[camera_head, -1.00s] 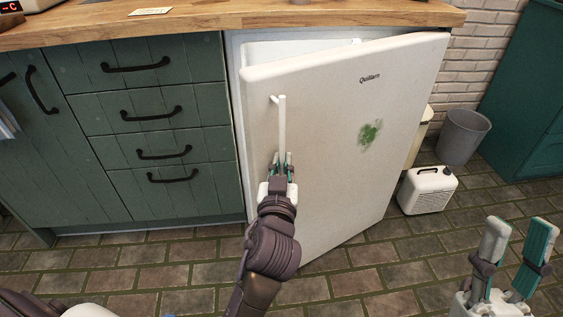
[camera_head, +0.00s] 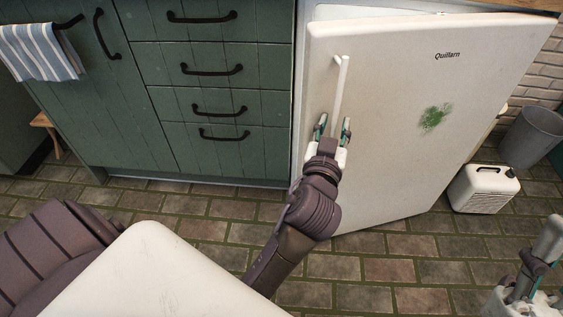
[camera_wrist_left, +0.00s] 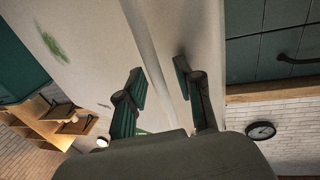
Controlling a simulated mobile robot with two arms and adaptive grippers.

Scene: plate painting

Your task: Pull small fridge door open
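The small white fridge door (camera_head: 400,105) stands ajar, with a gap showing along its top; it also fills much of the left wrist view (camera_wrist_left: 85,25). Its upright white handle (camera_head: 341,80) is near the left edge. My left gripper (camera_head: 333,122) is at the lower part of this handle. In the left wrist view the handle (camera_wrist_left: 145,45) runs between the two fingers (camera_wrist_left: 160,72), which stand apart with space beside the bar. My right gripper (camera_head: 540,255) is at the lower right, partly cut off by the picture edge. One finger shows, standing away from the edge, and it appears empty.
Green drawers (camera_head: 215,70) stand left of the fridge. A striped towel (camera_head: 40,52) hangs further left. A white canister (camera_head: 484,187) and a grey bin (camera_head: 532,137) stand on the floor right of the door. The brick floor (camera_head: 390,270) before the door is clear.

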